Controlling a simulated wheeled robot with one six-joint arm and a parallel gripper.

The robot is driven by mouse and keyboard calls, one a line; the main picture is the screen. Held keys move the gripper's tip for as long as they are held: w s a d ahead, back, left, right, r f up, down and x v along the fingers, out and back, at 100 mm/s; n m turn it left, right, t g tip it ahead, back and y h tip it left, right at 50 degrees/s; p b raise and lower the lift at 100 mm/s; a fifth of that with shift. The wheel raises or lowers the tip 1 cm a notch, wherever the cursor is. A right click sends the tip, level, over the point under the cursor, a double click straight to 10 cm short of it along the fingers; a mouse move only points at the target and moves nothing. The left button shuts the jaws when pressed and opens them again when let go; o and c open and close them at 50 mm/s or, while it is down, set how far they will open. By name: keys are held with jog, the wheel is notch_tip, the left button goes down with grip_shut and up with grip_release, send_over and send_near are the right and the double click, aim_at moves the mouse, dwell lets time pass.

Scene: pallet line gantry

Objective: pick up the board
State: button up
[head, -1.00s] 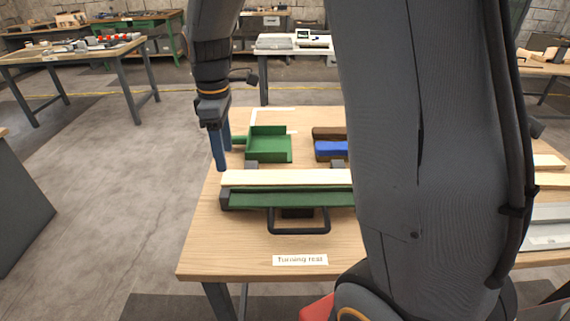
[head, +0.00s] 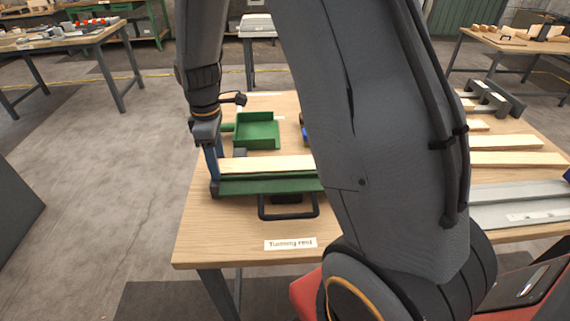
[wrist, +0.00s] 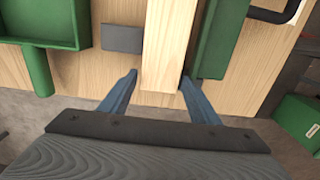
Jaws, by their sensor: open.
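A pale wooden board (head: 270,164) lies along the green turning rest (head: 270,185) on the wooden table. In the wrist view the board (wrist: 168,40) runs up between the blue fingers of my gripper (wrist: 158,88), one finger on each side. My gripper (head: 214,170) is open at the board's left end, and a narrow gap shows between each finger and the board. The right end of the board is hidden behind my arm in the head view.
A green open tray (head: 257,132) stands behind the board. A black handle (head: 288,212) sticks out in front of the rest, above a "Turning rest" label (head: 290,243). Other boards (head: 515,158) lie at the right. The table's front left corner is clear.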

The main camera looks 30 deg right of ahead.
jog(key=c, duration=1)
jog(key=shift+o, duration=0.2)
jog(key=shift+r, duration=0.15)
